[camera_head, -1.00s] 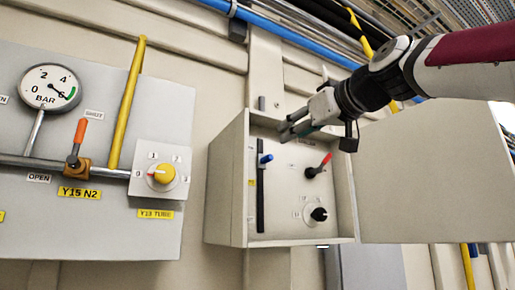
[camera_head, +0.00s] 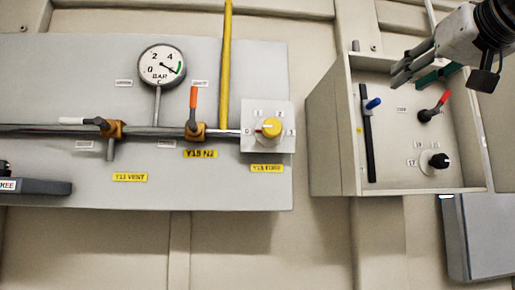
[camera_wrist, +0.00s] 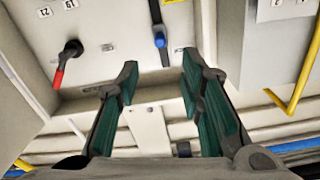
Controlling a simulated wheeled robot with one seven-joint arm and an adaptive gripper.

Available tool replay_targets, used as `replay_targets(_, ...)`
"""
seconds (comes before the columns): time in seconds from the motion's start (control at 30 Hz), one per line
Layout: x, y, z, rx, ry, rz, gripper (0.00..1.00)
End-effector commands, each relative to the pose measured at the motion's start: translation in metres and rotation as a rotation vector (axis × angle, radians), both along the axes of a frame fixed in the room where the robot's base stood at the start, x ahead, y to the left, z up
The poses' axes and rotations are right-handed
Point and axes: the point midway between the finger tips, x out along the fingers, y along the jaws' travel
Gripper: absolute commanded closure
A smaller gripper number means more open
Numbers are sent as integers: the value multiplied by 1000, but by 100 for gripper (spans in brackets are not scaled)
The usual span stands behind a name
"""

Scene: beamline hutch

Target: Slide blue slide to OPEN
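The blue slide (camera_head: 373,103) is a small blue knob on a black vertical track (camera_head: 369,150), at the left inside an open wall box (camera_head: 335,130). The knob sits near the track's upper end. My gripper (camera_head: 408,74) is at the box's upper part, above and right of the knob, and apart from it. In the wrist view the blue knob (camera_wrist: 160,42) appears beyond and between the fingertips of my gripper (camera_wrist: 159,76). The two green-padded fingers are spread with nothing between them. No readable OPEN label shows by the track.
Inside the box, a red-handled switch (camera_head: 433,108) and a black dial (camera_head: 437,161) stand right of the track. The box walls rise around them. A panel with a gauge (camera_head: 161,68), an orange-handled valve (camera_head: 194,112) and a yellow dial (camera_head: 270,128) lies left.

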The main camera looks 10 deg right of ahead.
Motion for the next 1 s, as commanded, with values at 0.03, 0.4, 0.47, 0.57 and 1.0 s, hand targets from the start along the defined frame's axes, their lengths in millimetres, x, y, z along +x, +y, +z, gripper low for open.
replay_targets(0.03,5,0,0,1,3,1,65)
replay_targets(0.4,71,-1,0,-1,5,0,65)
replay_targets(0.47,83,-1,0,-1,4,1,65)
replay_targets(0.57,100,-1,1,-2,4,1,65)
replay_targets(1.0,134,0,0,-2,1,0,65)
